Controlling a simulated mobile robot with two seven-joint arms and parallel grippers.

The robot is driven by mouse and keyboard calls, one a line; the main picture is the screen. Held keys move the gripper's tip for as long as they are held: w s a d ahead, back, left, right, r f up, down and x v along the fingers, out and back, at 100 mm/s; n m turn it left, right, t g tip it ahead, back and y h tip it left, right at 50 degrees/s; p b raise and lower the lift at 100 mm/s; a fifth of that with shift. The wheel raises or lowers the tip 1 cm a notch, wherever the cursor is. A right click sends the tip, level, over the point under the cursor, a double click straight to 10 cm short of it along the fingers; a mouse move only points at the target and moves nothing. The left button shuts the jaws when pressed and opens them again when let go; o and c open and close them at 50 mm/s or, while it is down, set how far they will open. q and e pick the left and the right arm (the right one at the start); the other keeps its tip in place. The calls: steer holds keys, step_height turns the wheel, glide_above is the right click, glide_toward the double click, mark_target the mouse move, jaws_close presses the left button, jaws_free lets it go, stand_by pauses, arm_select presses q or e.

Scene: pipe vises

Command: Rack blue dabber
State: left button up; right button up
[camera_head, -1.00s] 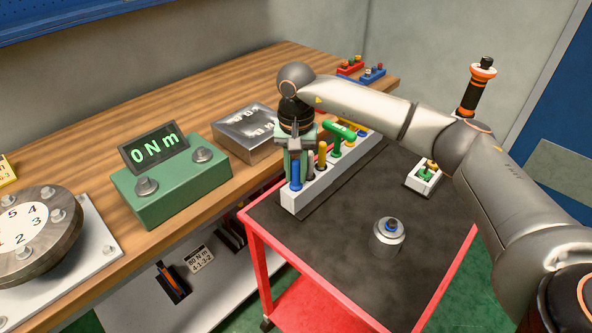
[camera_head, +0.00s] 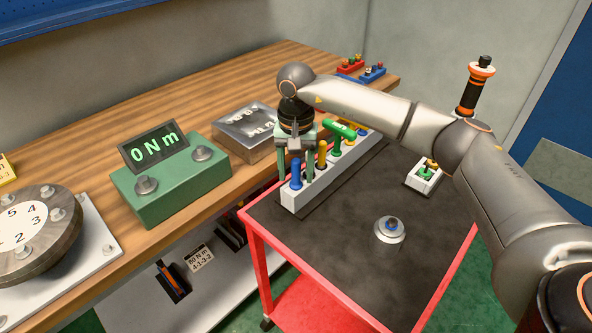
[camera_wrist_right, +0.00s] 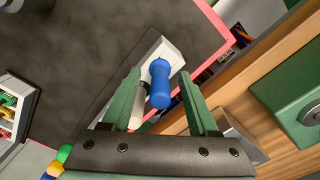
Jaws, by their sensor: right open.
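The blue dabber (camera_head: 296,174) stands upright in the near end of the white rack (camera_head: 312,193) on the cart. It also shows in the right wrist view (camera_wrist_right: 160,84), between my fingers. My right gripper (camera_head: 297,166) points down over that end of the rack, its green fingers apart on either side of the dabber. In the wrist view the gripper (camera_wrist_right: 159,73) shows a gap beside the dabber, so it does not look clamped. A pale handle (camera_wrist_right: 138,112) stands close to the left finger. My left gripper is out of view.
Other tools, including a green T-handle (camera_head: 340,131) and an orange one (camera_head: 322,153), stand farther along the rack. A round metal piece (camera_head: 389,230) and a small white holder (camera_head: 424,178) are on the black cart top (camera_head: 350,265). The workbench (camera_head: 215,100) is alongside.

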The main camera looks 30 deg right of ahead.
steer(key=shift+r, duration=0.3)
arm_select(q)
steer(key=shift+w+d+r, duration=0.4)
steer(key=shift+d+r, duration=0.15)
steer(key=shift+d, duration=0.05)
arm_select(e)
step_height(320, 180, up, 12)
steer(key=shift+f, duration=0.1)
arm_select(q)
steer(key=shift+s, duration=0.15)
